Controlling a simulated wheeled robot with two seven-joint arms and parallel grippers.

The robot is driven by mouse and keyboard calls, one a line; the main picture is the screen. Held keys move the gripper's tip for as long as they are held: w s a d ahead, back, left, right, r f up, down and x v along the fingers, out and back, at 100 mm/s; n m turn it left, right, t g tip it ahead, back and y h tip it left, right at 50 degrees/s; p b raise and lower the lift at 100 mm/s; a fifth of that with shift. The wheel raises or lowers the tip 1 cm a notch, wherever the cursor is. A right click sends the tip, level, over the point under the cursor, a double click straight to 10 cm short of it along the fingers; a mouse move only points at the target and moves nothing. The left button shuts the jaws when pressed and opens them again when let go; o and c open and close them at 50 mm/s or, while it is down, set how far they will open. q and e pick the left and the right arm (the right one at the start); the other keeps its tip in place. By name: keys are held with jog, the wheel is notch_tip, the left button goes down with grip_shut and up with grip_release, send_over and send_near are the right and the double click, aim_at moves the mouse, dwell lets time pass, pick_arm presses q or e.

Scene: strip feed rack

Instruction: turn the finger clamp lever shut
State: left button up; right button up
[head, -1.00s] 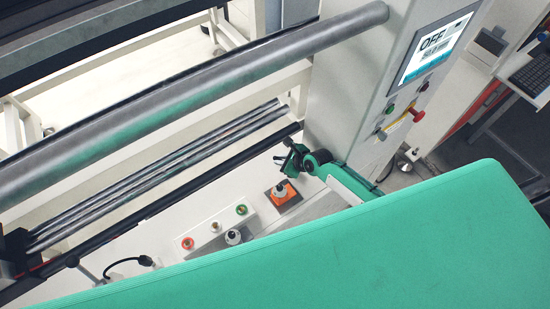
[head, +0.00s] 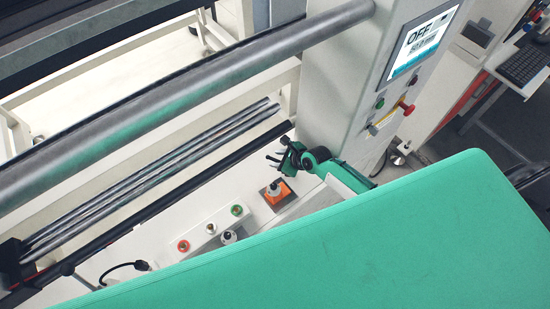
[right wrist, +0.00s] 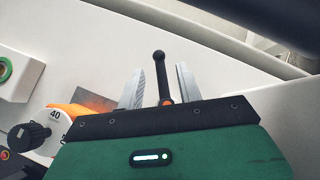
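The finger clamp lever (right wrist: 160,68) is a thin black arm with a round ball end, seen in the right wrist view. It stands between the two fingers of my right gripper (right wrist: 160,88), with a visible gap on each side. The fingers are apart and hold nothing. The lever's lower end is hidden behind the gripper body. In the head view my right gripper (head: 279,160) is beside the pale column, above the orange plate; the lever is too small to make out surely there. My left gripper is not in view.
An orange plate with a knob (head: 275,192) lies close below the right gripper; its black dial (right wrist: 28,136) shows at left in the wrist view. A long grey roller (head: 180,105) crosses above. A green panel (head: 360,240) fills the front. The screen (head: 425,45) reads OFF.

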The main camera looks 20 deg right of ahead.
jog(key=shift+v, duration=2.65)
